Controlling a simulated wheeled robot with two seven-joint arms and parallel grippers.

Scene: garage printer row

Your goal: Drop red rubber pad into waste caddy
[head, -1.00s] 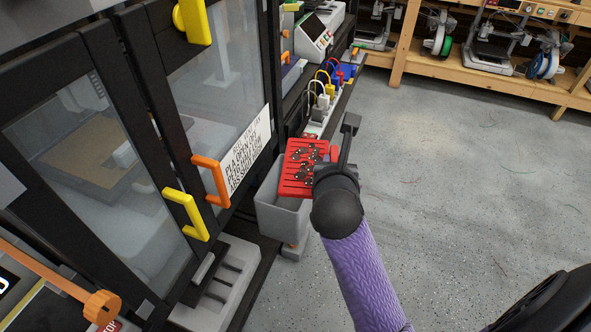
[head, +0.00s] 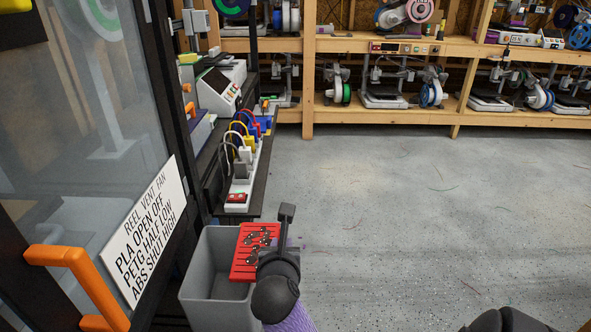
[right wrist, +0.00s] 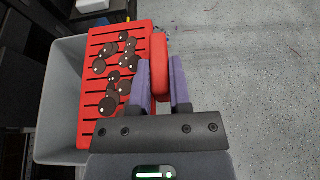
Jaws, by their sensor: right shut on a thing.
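The red rubber pad (head: 247,258) is a flat slotted slab with several dark round bits on its face. My right gripper (head: 281,240) is shut on a red tab at the pad's right side. The right wrist view shows that tab (right wrist: 160,66) between the two purple fingers. The pad (right wrist: 88,105) hangs over the right part of the open grey waste caddy (head: 190,284), and hides part of the opening. The caddy's visible inside looks empty. I cannot tell how high the pad is above the rim. My left gripper is not in view.
A dark cabinet with a glass door, orange handle (head: 72,268) and white sign (head: 148,235) stands left of the caddy. A power strip (head: 240,195) with plugs lies on a shelf behind it. Open floor (head: 420,220) is at right; printer shelves stand beyond.

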